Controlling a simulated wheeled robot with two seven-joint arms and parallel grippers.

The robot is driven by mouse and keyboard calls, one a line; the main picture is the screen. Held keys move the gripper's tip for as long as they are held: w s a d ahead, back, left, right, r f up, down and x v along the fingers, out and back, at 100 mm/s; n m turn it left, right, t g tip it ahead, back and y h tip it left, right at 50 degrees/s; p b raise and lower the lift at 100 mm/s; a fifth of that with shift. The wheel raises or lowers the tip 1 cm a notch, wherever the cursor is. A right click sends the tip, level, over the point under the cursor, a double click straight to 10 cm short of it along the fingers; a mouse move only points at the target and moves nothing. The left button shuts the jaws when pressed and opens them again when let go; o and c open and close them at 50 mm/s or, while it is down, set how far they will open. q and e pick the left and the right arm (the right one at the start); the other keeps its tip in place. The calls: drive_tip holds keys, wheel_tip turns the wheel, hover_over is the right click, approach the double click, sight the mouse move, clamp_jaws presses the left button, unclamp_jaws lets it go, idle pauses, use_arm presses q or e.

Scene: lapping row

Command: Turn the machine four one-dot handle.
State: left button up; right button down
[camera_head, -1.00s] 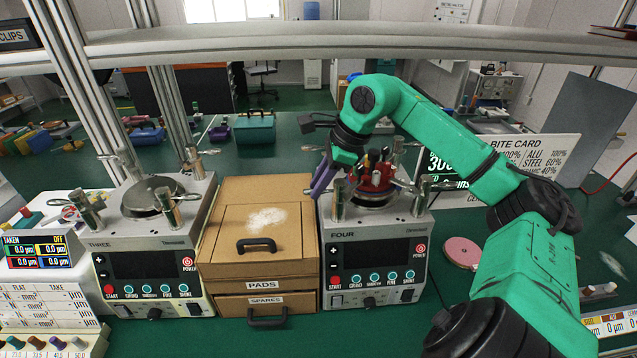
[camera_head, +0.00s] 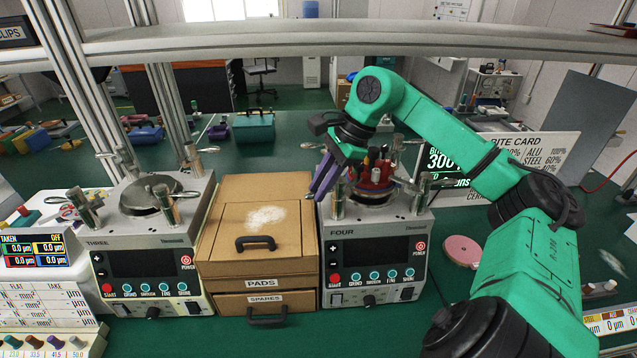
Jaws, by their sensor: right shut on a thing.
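Machine four (camera_head: 375,232) stands right of the middle, its front panel reading FOUR. On its top is a red holder (camera_head: 375,174) with several upright pieces in it. Metal posts with crossbar handles stand around the top; the dots that mark them are too small to read. My right gripper (camera_head: 322,184), with purple fingers, reaches down at the machine's left post (camera_head: 337,205). It is shut on a handle there, which its fingers and wrist mostly hide. My left gripper is not in view.
Machine three (camera_head: 150,240) stands at the left with similar posts. A wooden box (camera_head: 221,225) with drawers labelled PADS and SPARES sits between the machines. A shelf (camera_head: 330,42) crosses above. A pink disc (camera_head: 461,252) lies on the green table at the right.

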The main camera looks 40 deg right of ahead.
drive_tip(key=shift+s+d+r+n+g+y+p, duration=0.1)
drive_tip(key=shift+s+n+g+y+p, duration=0.15)
drive_tip(key=shift+s+n+g+p, duration=0.75)
drive_tip(key=shift+d+r+n+y+p, duration=0.15)
drive_tip(key=shift+n+p, duration=0.45)
drive_tip(key=shift+n, duration=1)
drive_tip(key=shift+s+f+n+g+y+p, duration=0.1)
drive_tip(key=shift+s+n+g+y+p, duration=0.2)
drive_tip(key=shift+s+n+g+p, duration=0.7)
drive_tip(key=shift+w+n+t, duration=0.4)
drive_tip(key=shift+w, duration=0.05)
drive_tip(key=c, duration=0.8)
unclamp_jaws()
drive_tip(key=p+v, duration=0.7)
drive_tip(key=v, duration=0.7)
drive_tip(key=shift+s+d+r, duration=0.15)
drive_tip(key=shift+r, duration=0.05)
